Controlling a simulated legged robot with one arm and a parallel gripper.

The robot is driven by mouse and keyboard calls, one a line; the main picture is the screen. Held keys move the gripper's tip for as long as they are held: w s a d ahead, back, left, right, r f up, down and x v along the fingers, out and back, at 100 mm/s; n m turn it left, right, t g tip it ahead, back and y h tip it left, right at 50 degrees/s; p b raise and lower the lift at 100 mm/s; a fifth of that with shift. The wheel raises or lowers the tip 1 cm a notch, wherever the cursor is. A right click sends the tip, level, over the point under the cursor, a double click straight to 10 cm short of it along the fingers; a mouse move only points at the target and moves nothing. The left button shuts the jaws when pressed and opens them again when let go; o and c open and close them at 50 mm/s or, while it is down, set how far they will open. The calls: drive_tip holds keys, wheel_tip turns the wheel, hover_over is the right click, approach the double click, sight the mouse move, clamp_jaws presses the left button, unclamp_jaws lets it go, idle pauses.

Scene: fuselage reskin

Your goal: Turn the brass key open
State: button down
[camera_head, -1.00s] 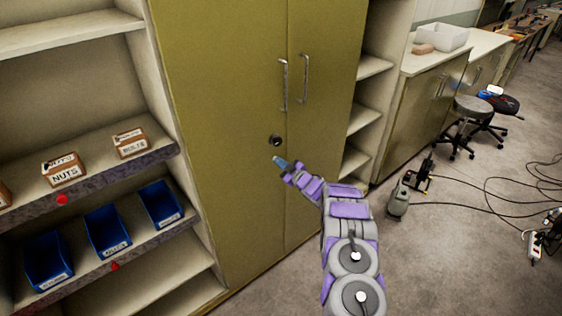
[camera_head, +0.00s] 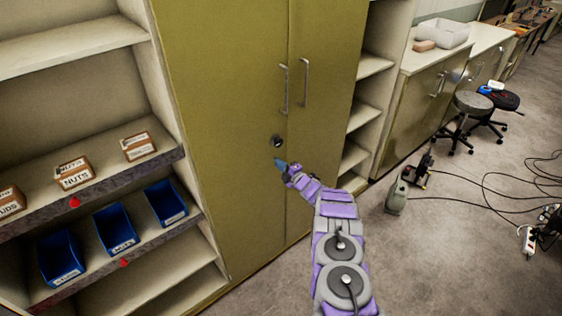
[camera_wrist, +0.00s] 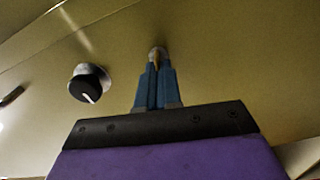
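A tall olive cabinet (camera_head: 225,90) with two doors stands in front of me. A black round knob (camera_head: 276,140) with a white mark is on its left door; it also shows in the wrist view (camera_wrist: 90,84). My gripper (camera_head: 279,163) is just below the knob, close to the door. In the wrist view its blue fingers (camera_wrist: 157,72) are close together around a small brass piece, seemingly the brass key (camera_wrist: 154,58). A grey round fitting (camera_wrist: 158,50) shows right at the fingertips, seemingly a lock. Whether the key sits inside it is hard to tell.
Two metal handles (camera_head: 284,88) (camera_head: 305,82) stand out above the knob. Open shelves with boxes (camera_head: 74,174) and blue bins (camera_head: 117,228) are at left. Stools (camera_head: 473,103), a grey-green canister (camera_head: 396,196) and cables lie on the floor at right.

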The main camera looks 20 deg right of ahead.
drive_tip(key=shift+a+n+p, duration=0.2)
drive_tip(key=shift+n+p, duration=0.6)
drive_tip(key=shift+n, duration=0.2)
drive_tip(key=c, duration=1.3)
unclamp_jaws()
drive_tip(key=shift+w+f, duration=0.1)
drive_tip(key=shift+f, duration=0.05)
drive_tip(key=p+v, duration=0.2)
drive_tip(key=v, duration=1.5)
drive_tip(key=shift+p, duration=0.4)
